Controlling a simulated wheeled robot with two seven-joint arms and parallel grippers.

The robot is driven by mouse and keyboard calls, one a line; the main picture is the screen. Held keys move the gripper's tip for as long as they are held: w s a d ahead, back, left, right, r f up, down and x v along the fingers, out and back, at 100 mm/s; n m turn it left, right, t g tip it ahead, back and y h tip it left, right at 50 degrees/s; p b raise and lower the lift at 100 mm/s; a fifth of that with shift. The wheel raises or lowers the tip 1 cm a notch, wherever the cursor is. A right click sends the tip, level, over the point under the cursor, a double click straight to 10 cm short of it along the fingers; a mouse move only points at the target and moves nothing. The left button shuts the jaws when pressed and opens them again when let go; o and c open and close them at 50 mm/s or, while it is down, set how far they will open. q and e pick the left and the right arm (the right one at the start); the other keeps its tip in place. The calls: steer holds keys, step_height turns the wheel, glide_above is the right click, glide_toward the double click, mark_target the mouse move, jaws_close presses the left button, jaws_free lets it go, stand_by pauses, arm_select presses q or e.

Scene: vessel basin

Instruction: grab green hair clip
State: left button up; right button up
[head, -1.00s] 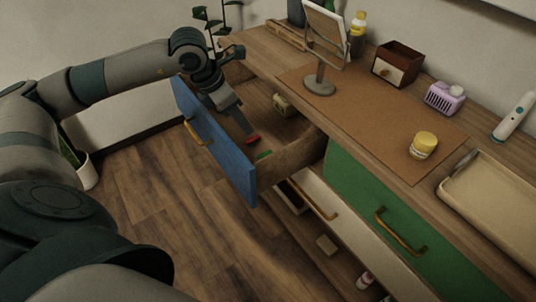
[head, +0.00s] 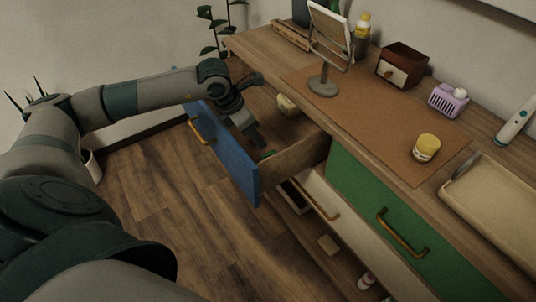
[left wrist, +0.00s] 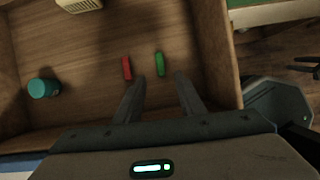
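The green hair clip (left wrist: 160,64) lies on the floor of the open blue-fronted drawer (head: 222,152). In the left wrist view it is just beyond my left gripper (left wrist: 160,80), whose two fingers are apart with nothing between them. In the head view the green clip (head: 266,154) shows just past the fingertips of my left gripper (head: 259,142). A red clip (left wrist: 127,68) lies left of the green one in the left wrist view, beyond the left finger.
A teal cylinder (left wrist: 44,88) and a cream box (left wrist: 80,4) also lie in the drawer. The drawer's side wall (left wrist: 219,50) rises close to the right finger. The dresser top holds a mirror (head: 324,84) and a yellow-lidded jar (head: 426,148).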

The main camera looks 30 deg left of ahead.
mark_target(268, 154)
arm_select(q)
steer(key=x, duration=0.3)
steer(key=shift+f, duration=0.15)
arm_select(e)
steer(key=shift+s+d+f, duration=0.1)
steer(key=shift+s+f, duration=0.2)
steer(key=shift+f, duration=0.25)
